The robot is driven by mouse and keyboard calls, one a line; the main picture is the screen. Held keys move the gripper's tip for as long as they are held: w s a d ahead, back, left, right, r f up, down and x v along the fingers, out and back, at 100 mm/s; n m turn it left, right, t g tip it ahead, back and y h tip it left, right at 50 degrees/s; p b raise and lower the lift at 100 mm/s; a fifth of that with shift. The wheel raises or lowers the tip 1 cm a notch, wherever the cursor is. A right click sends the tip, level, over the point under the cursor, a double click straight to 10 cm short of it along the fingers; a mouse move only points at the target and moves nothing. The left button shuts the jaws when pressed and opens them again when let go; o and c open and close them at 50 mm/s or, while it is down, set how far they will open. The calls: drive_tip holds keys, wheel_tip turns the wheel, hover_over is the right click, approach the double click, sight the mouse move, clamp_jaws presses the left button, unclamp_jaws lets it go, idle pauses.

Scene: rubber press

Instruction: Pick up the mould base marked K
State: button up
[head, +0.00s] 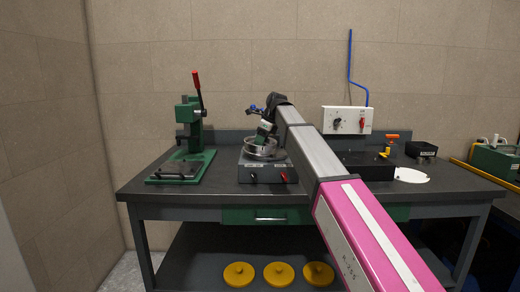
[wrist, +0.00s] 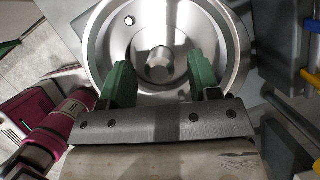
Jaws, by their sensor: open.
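A round metal dish (head: 260,147) sits on the grey heater box (head: 252,172) on the bench, and is probably the mould base. No letter K is readable on it. In the wrist view the dish (wrist: 100,55) shows a raised rim, a short central post (wrist: 160,65) and a small round pin or hole at its upper left. My gripper (wrist: 162,72) is open, with its two green fingers apart over the near part of the dish, the post between their tips. I cannot tell whether they touch it. My gripper (head: 266,135) partly hides the dish in the head view.
A green hand press (head: 188,125) with a red lever stands left on the bench. A white switch panel (head: 347,120), a black block (head: 368,167) and a white disc (head: 411,175) are on the right. Several yellow round pieces (head: 278,273) lie on the lower shelf.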

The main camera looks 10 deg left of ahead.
clamp_jaws()
drive_tip(key=shift+r, duration=0.15)
